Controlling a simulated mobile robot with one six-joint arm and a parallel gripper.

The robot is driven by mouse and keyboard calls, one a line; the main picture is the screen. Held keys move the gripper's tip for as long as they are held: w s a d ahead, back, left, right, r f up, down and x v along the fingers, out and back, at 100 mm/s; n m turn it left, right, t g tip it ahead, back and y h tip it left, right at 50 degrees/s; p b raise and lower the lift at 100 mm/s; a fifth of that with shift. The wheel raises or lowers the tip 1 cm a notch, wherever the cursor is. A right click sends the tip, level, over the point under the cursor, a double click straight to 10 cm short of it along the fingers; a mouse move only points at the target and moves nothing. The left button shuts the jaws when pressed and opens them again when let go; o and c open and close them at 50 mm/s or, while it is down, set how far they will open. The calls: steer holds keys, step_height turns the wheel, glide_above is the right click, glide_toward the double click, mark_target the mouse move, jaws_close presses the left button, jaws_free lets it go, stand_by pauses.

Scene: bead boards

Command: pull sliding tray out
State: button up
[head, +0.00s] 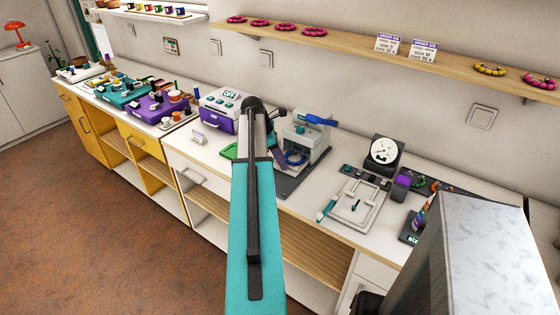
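No part is clearly recognisable as the sliding tray. A purple and white box with a lit display (221,108) stands on the white counter; its front has a handle. Right of my arm is a grey-white press-like machine (306,135) with a blue lever on top and a blue ring low in its opening, on a dark base plate. A flat pale frame (355,203) lies further right on the counter. My teal arm link rises through the middle of the picture and covers part of the counter. My gripper is mostly hidden behind it, so its fingers cannot be made out.
A dial gauge (385,152) stands at the back right. A pale block (490,245) fills the lower right. Purple and teal trays of parts sit far left. A wall shelf (345,45) carries bead rings and signs. A green piece (229,151) lies beside my arm.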

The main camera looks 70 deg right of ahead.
steer(key=shift+s+d+f, duration=0.1)
steer(key=shift+s+f, duration=0.05)
steer(key=shift+f, duration=0.15)
jaws_close()
